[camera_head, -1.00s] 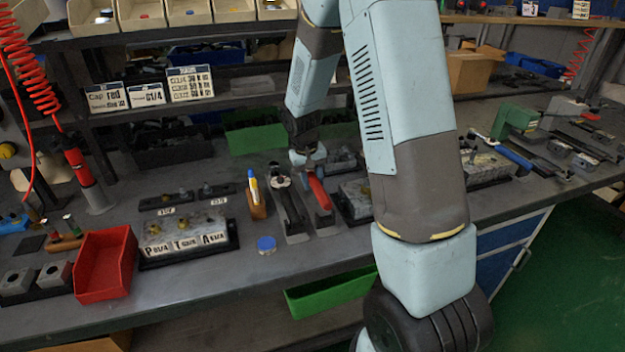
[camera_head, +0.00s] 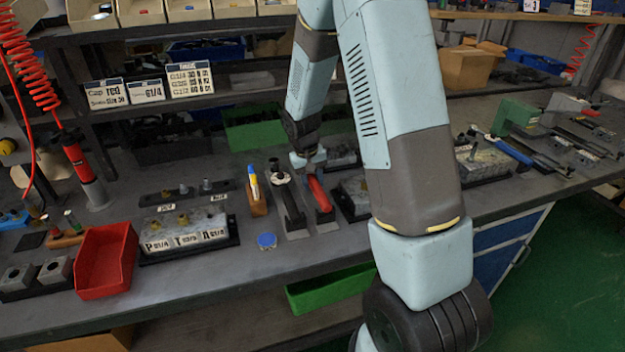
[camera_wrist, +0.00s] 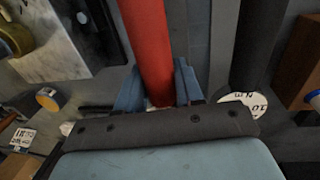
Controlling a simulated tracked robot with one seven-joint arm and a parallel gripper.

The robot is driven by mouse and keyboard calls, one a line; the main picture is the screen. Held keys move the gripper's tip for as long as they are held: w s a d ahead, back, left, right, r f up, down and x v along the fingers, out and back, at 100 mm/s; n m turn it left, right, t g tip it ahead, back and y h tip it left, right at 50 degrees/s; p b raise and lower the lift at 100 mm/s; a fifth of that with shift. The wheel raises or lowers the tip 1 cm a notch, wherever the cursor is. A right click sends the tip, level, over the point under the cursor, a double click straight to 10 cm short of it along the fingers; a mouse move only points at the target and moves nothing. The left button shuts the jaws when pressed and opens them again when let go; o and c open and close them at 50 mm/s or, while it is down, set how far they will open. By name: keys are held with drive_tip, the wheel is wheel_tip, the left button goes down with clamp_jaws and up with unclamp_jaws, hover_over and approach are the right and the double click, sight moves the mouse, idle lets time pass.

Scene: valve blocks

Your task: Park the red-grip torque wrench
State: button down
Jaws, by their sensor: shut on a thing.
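The red-grip torque wrench (camera_head: 319,193) is at the middle of the bench, among the tools right of the marker block. My gripper (camera_head: 308,160) is at its far end, low over the bench. In the wrist view the red grip (camera_wrist: 148,50) runs up between the two blue fingers, and my gripper (camera_wrist: 160,92) is shut on it. A second, black-handled tool (camera_head: 291,207) lies just left of it; its dark handle also shows in the wrist view (camera_wrist: 256,45). Whether the wrench touches its rest is unclear, as my arm and gripper hide part of it.
A valve block with labelled ports (camera_head: 188,238) and a red bin (camera_head: 106,262) stand to the left. A wooden block with a marker (camera_head: 255,195) and a blue round cap (camera_head: 266,241) are near. Another metal block (camera_head: 352,196) stands close on the right. The bench's front strip is mostly clear.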

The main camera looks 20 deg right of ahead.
drive_tip(key=shift+f, duration=0.85)
drive_tip(key=c, duration=0.6)
unclamp_jaws()
drive_tip(key=shift+c, duration=0.2)
wheel_tip(320, 180, up, 14)
drive_tip(key=a, duration=0.2)
drive_tip(key=shift+f, duration=0.2)
drive_tip(key=shift+a, duration=0.1)
drive_tip(key=s+r+t, duration=0.2)
drive_tip(key=s+r, duration=0.4)
drive_tip(key=s, duration=0.3)
drive_tip(key=s+d+r+t+y, duration=0.1)
drive_tip(key=s+r, duration=0.5)
drive_tip(key=s, duration=0.3)
drive_tip(key=s+d+r+t, duration=0.1)
drive_tip(key=s+r+t, duration=0.1)
drive_tip(key=s+r, duration=0.5)
drive_tip(key=s, duration=0.3)
drive_tip(key=shift+d+t+y, duration=0.15)
drive_tip(key=shift+t+y, duration=0.15)
drive_tip(key=shift+y, duration=0.1)
